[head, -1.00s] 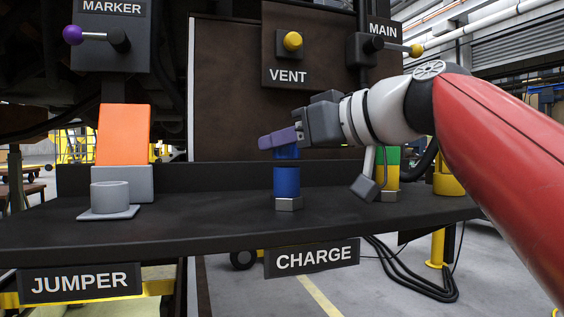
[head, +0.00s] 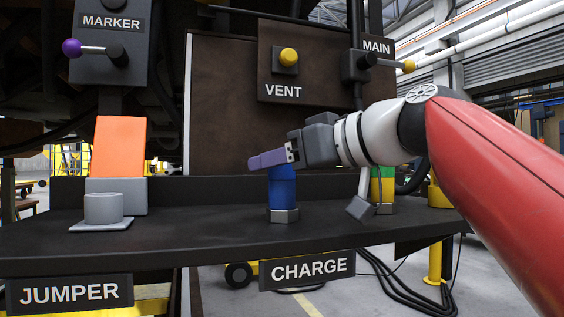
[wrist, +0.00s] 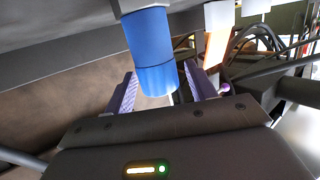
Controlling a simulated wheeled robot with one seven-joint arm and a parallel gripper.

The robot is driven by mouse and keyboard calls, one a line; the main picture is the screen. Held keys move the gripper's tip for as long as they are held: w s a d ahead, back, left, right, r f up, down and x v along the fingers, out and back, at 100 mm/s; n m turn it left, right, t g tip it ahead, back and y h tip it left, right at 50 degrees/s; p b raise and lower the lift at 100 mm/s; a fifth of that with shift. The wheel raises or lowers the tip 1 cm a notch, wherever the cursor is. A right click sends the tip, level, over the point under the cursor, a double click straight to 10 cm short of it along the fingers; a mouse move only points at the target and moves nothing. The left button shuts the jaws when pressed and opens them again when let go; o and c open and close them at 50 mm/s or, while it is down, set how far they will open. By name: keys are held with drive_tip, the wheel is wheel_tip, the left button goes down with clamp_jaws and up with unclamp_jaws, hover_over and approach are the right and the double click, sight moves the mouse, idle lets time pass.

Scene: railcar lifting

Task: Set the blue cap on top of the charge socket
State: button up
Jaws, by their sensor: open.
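The charge socket (head: 283,214) stands on the dark shelf above the CHARGE sign, with a grey hexagonal base and a blue upright body. In the wrist view, the blue cap (wrist: 157,79) shows as a slightly wider band at the end of the blue column (wrist: 148,35), in line with it and apparently seated, with a thin seam between. My gripper (head: 268,160) is at the column's top, its purple fingers hiding part of the cap in the head view. In the wrist view the fingers are open on both sides of the cap, with gaps visible.
A grey round fitting (head: 102,209) and an orange block (head: 118,146) stand left on the shelf (head: 190,234). A green and yellow post (head: 382,188) is close on the right, below my wrist. The VENT panel (head: 292,62) rises behind.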

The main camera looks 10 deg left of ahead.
drive_tip(key=shift+r, duration=0.2)
drive_tip(key=v, duration=1.2)
drive_tip(key=shift+r+p, duration=0.3)
drive_tip(key=shift+r, duration=0.1)
drive_tip(key=shift+d, duration=0.1)
